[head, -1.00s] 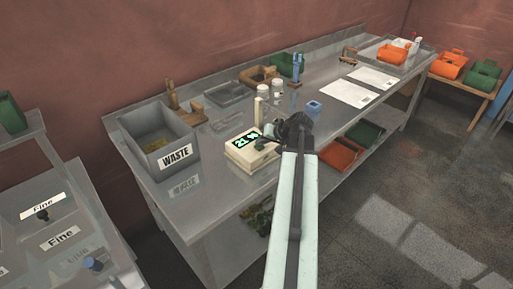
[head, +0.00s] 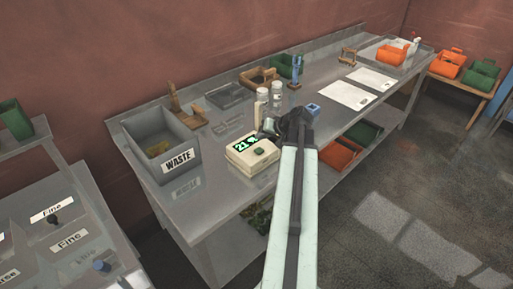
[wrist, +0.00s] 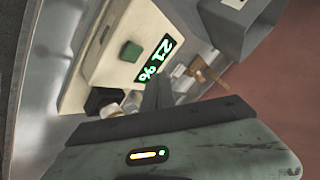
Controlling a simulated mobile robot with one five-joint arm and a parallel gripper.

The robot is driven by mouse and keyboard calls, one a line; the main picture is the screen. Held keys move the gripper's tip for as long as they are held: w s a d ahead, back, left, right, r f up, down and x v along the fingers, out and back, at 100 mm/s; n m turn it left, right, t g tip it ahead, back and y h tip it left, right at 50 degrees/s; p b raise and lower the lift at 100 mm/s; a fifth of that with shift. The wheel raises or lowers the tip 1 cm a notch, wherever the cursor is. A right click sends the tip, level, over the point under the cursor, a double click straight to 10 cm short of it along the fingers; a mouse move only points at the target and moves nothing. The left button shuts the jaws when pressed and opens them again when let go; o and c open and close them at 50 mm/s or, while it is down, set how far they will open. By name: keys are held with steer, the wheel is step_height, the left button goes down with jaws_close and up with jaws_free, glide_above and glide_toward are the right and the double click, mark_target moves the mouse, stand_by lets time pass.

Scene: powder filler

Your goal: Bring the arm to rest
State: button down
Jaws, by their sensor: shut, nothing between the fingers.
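My arm reaches up from the bottom of the head view over the steel bench (head: 225,205). My gripper (head: 266,130) is just behind and right of a cream box (head: 243,163) with a green-lit display and a green button. It holds nothing. In the wrist view my gripper's dark fingers (wrist: 157,95) are together, and the cream box (wrist: 95,75) shows beyond them, its display reading about 21 %. The gripper appears above the bench; whether it touches anything cannot be told.
A grey WASTE bin (head: 163,150) stands left of the box. Two clear jars (head: 269,99) stand close behind the gripper, a small blue block (head: 313,110) to its right. Two white sheets (head: 350,95) lie farther right. Orange and green bins (head: 340,155) are below. Floor at right is clear.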

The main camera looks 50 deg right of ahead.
steer(key=shift+r, duration=0.6)
steer(key=shift+f, duration=0.1)
